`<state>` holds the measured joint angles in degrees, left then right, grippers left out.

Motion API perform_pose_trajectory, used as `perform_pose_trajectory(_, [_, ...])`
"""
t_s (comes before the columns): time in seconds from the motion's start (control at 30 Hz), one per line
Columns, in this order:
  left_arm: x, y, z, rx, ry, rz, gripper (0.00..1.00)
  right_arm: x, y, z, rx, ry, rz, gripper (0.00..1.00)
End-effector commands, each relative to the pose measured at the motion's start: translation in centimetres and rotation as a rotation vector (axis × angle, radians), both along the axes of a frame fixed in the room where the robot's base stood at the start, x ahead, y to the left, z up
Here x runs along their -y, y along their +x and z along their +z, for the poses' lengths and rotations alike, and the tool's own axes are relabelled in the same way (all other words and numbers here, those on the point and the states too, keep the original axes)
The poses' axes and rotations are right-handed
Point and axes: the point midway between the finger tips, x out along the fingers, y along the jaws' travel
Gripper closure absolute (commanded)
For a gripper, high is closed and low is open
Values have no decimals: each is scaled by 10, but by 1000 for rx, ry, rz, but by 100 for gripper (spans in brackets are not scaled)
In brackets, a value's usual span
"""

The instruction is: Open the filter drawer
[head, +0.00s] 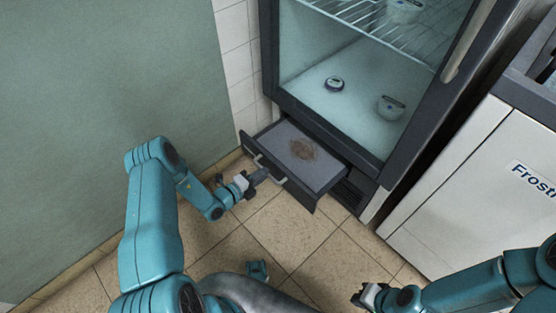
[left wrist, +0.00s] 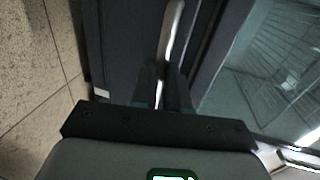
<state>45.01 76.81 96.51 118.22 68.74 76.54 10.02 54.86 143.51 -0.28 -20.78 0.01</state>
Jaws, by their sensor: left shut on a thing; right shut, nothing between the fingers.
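The filter drawer (head: 318,168) is pulled out from the base of the glass-fronted fridge in the head view. Its grey filter mat shows a brown dirt patch (head: 303,149). A pale bar handle (head: 270,170) runs along its dark front. My left gripper (head: 260,176) is at the handle and shut on it. In the left wrist view the handle (left wrist: 172,35) runs down between the fingers (left wrist: 158,92), in front of the dark drawer front (left wrist: 125,45). My right gripper (head: 364,297) is shut and empty, low above the floor at the bottom right.
The fridge (head: 320,125) stands behind the drawer, with tubs on its lower shelf. A white chest marked "Frost" (head: 470,190) stands to the right. A green wall panel (head: 100,80) is at the left. Tiled floor (head: 290,230) is clear in front of the drawer.

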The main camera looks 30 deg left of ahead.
Motion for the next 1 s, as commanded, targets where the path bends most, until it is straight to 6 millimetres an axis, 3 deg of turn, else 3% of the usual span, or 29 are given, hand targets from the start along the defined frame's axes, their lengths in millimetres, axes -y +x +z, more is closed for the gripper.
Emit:
perform_pose_trajectory(0.2, [-17, -47, 2, 2, -2, 0, 100, 0, 0, 10, 0, 0, -1, 100])
perform_pose_trajectory(0.4, [-25, -70, 1, 4, -1, -1, 100, 0, 0, 13, 0, 0, -1, 100])
perform_pose_trajectory(0.9, [-26, -79, 1, 5, 2, 0, 100, 0, 0, 13, 0, 0, -1, 100])
perform_pose_trajectory(0.93, [-27, -79, 1, 4, 1, 1, 79, 0, 0, 13, 0, 0, -1, 100])
perform_pose_trajectory(1.0, [-26, -79, 1, 4, 1, 1, 60, 0, 0, 13, 0, 0, -1, 100])
